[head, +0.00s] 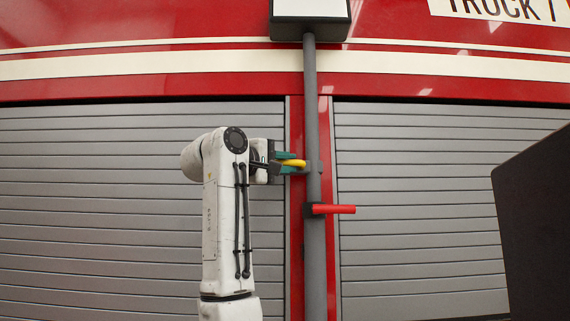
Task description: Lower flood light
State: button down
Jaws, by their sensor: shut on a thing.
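The flood light (310,17) is a dark box with a pale face at the top centre, partly cut off by the picture's upper edge. It sits on an upright grey pole (311,110). My gripper (293,163), with teal fingers, comes from the left and is shut on a yellow piece (297,163) at the pole's left side. The fingers partly hide the yellow piece, and I cannot tell its full shape. Below it, a dark collar with a red lever (334,209) is on the pole. The lever points right, roughly level, apart from my gripper.
Behind the pole is a red truck side with cream stripes and two grey slatted shutters, left (90,210) and right (420,210). A dark panel (540,230) stands at the right edge. The space between the lever and that panel looks clear.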

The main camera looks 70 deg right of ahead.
jog(key=shift+f, duration=0.15)
jog(key=shift+d+f+b, duration=0.1)
jog(key=shift+f+b, duration=0.55)
jog(key=shift+f, duration=1.8)
jog(key=c, duration=1.2)
grip_release()
jog(key=shift+o, duration=0.5)
jog(key=shift+r, duration=0.1)
jog(key=shift+w+a, duration=0.1)
jog(key=shift+a, duration=0.1)
jog(key=b+v, duration=0.1)
jog(key=v, duration=0.9)
jog(key=shift+w+a, duration=0.15)
jog(key=shift+a, duration=0.15)
